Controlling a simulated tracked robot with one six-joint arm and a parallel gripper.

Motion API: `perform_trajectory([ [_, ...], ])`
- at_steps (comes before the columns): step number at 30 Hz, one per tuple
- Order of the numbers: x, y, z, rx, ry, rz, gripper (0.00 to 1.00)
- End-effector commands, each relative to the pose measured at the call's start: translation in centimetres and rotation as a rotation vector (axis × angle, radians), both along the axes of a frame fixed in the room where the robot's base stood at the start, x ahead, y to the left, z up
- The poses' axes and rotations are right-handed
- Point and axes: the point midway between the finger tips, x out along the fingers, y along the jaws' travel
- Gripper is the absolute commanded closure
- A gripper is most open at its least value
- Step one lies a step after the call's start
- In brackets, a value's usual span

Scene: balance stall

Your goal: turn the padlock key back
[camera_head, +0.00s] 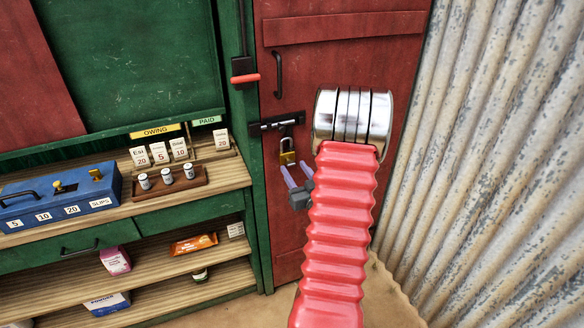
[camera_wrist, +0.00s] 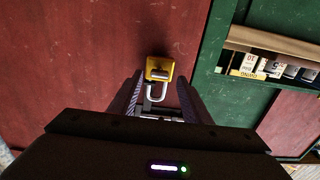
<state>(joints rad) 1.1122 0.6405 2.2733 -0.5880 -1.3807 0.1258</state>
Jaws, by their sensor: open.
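A yellow padlock (camera_head: 287,157) with a light metal shackle hangs below the dark bolt (camera_head: 277,123) on the red door. In the wrist view the padlock (camera_wrist: 152,64) appears upside down, its shackle toward my gripper. A small greyish part shows on its body; I cannot tell whether it is the key or how it is turned. My gripper (camera_head: 295,169) is open just below and in front of the padlock. In the wrist view the fingers of my gripper (camera_wrist: 159,78) lie either side of the padlock, with gaps and nothing held between them.
The red door (camera_head: 340,75) has a dark handle (camera_head: 278,75). A red-handled lever (camera_head: 245,78) is on the green frame. Left is a counter with a blue box (camera_head: 62,203), number cards and small weights (camera_head: 166,176). A corrugated wall (camera_head: 500,130) stands right.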

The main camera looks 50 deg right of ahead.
Motion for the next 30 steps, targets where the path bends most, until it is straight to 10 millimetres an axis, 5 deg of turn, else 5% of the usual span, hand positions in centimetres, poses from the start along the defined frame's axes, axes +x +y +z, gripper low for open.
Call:
perform_trajectory([
  [6, 1.9, -1.1, -0.1, 0.001, 0.001, 0.001, 0.56],
  [17, 2.2, -1.3, 0.0, 0.001, 0.001, 0.000, 0.57],
  [30, 2.3, -1.3, 0.0, 0.001, 0.001, 0.001, 0.88],
])
